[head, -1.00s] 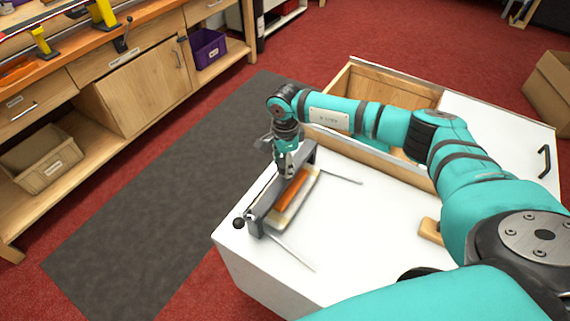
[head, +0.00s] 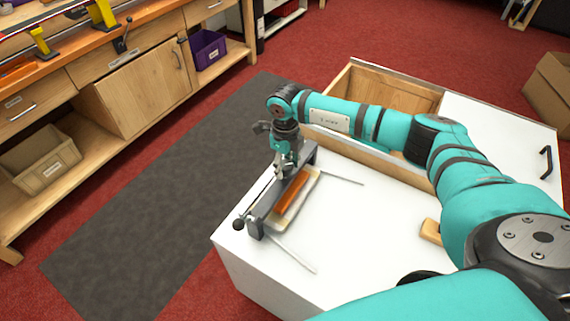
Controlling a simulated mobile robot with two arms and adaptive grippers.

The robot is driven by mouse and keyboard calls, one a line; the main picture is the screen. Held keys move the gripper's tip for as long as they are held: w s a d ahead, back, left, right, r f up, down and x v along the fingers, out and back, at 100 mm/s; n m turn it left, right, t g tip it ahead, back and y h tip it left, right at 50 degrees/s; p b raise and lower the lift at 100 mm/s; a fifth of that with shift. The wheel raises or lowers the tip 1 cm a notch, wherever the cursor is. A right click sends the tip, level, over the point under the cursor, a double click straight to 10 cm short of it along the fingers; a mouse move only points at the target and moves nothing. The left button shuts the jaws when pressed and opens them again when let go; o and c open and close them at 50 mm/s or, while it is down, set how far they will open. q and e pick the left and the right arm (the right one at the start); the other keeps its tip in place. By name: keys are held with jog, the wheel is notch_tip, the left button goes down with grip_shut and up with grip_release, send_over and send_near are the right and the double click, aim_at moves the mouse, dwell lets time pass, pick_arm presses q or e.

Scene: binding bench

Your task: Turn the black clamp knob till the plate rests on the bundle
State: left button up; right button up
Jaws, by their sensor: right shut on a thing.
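The grey clamp press (head: 256,216) stands on the white cart top near its left edge. An orange-brown bundle (head: 292,194) lies beside its crossbar on a pale base. My right gripper (head: 281,174) points down over the middle of the crossbar, shut on the black clamp knob, which its fingers hide almost wholly. The plate under the crossbar is hidden, so I cannot tell whether it touches the bundle. A black ball (head: 238,224) sits on a thin rod at the near left end of the press. My left gripper is not in view.
The white cart top (head: 350,235) is mostly clear, with thin metal rods beside the press and a wooden block (head: 431,231) at right. An open wooden compartment (head: 390,92) lies behind my right arm. A wooden workbench (head: 120,60) stands at left.

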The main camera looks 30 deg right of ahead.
aim_at(285, 164)
jog(key=shift+w+d+r+m, duration=0.15)
jog(key=shift+r+m, duration=0.45)
jog(key=shift+m, duration=0.4)
jog(key=shift+c, duration=0.2)
jog(key=m, duration=0.5)
jog(key=shift+w+p, duration=0.1)
jog(key=shift+p, duration=0.2)
jog(key=o, duration=0.9)
jog(key=shift+f, duration=0.1)
jog(key=o, duration=0.3)
jog(key=shift+s+f, duration=0.1)
jog(key=shift+s, duration=0.1)
notch_tip(285, 164, up, 12)
